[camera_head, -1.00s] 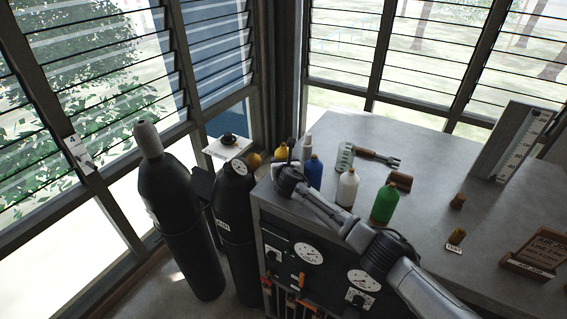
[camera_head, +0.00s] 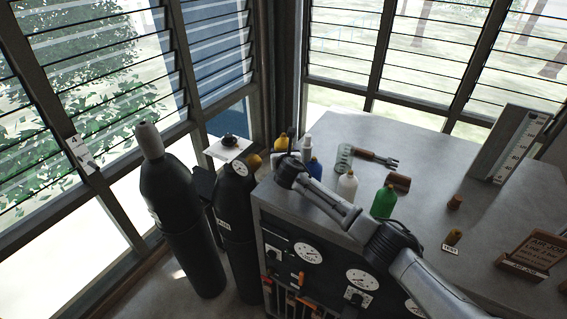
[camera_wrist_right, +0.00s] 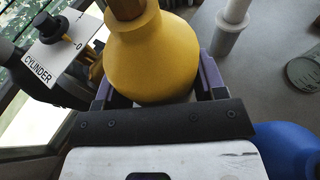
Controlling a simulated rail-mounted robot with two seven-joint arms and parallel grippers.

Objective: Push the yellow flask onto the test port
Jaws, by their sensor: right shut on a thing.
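The yellow flask (camera_head: 281,143) is at the back left corner of the bench in the head view, partly hidden by my right arm. In the right wrist view the yellow flask (camera_wrist_right: 152,62) has a round body and a brown stopper, and my right gripper (camera_wrist_right: 160,92) is shut on it, one finger on each side. In the head view my right gripper (camera_head: 289,156) is largely hidden by its own wrist. A short brown-yellow plug (camera_head: 453,237) stands by a small label (camera_head: 450,249) that may read TEST. My left gripper is not in view.
Blue (camera_head: 315,168), white (camera_head: 347,186) and green (camera_head: 384,202) flasks and a grey-white bottle (camera_head: 306,147) stand near the arm. A CYLINDER card (camera_head: 228,147) with a black knob is left of the bench, by two dark gas cylinders (camera_head: 176,215). The bench's right middle is mostly clear.

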